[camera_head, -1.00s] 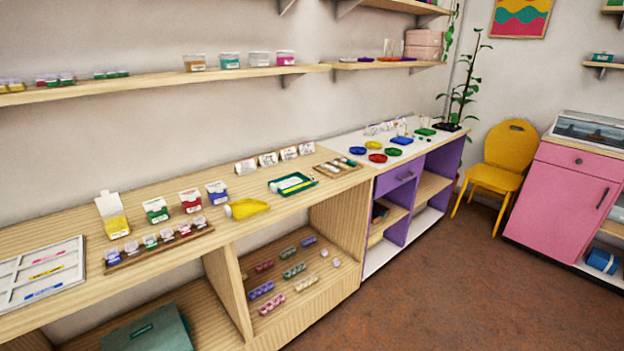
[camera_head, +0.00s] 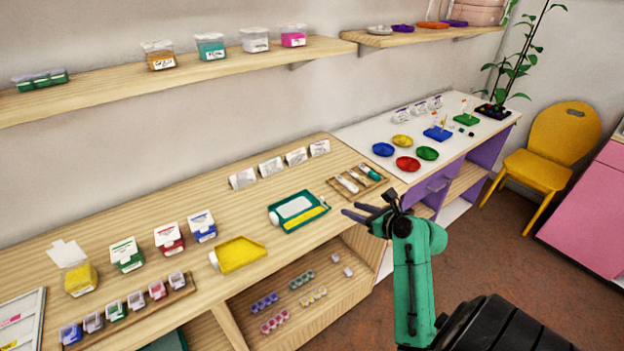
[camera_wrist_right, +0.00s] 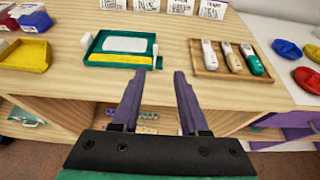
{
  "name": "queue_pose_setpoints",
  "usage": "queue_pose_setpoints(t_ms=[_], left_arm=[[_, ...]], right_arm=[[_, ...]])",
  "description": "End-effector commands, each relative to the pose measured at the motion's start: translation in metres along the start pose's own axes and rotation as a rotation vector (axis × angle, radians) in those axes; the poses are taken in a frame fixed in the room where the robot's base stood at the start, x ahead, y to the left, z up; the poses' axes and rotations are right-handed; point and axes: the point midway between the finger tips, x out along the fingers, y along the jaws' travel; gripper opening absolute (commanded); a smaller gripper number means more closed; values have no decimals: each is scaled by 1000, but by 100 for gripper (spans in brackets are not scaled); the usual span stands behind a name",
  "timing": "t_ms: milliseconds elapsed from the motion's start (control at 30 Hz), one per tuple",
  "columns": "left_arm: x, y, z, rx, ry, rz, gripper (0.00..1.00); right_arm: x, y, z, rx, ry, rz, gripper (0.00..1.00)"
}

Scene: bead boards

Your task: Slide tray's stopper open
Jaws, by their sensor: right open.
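A shallow yellow tray (camera_head: 238,255) lies on the wooden counter, with a small white piece (camera_head: 214,260) at its left end. To its right is a green tray (camera_head: 285,223) holding a white pad and a yellow strip, with a small white block (camera_head: 273,217) at its left end. I cannot tell which white piece is the stopper. In the right wrist view the yellow tray (camera_wrist_right: 25,64) is at the far left and the green tray (camera_wrist_right: 92,59) is left of centre. My right gripper (camera_head: 352,212) is open and empty near the counter's front edge, apart from both trays. My left gripper is not in view.
A wooden tray of bottle-like tools (camera_head: 340,190) lies right of the green tray. Several small labelled boxes (camera_head: 168,240) and a rack of small jars (camera_head: 128,310) stand to the left. Label cards (camera_head: 270,167) stand behind. Bare counter surrounds the trays.

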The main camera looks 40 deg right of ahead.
Motion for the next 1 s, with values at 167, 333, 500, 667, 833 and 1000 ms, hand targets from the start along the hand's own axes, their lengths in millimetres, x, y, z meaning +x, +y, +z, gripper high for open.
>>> queue_pose_setpoints(t_ms=[167,333,500,667,833,1000], left_arm=[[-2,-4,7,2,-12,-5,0],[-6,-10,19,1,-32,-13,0],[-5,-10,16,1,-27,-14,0],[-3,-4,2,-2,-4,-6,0],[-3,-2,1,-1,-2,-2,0],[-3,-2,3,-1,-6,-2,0]], right_arm=[[28,0,0,5,-1,1,44],[74,0,0,3,0,1,44],[118,0,-1,0,2,-1,44],[140,0,-2,0,1,-2,44],[144,-1,-2,-1,1,-3,44],[144,0,-2,-1,2,-3,28]])
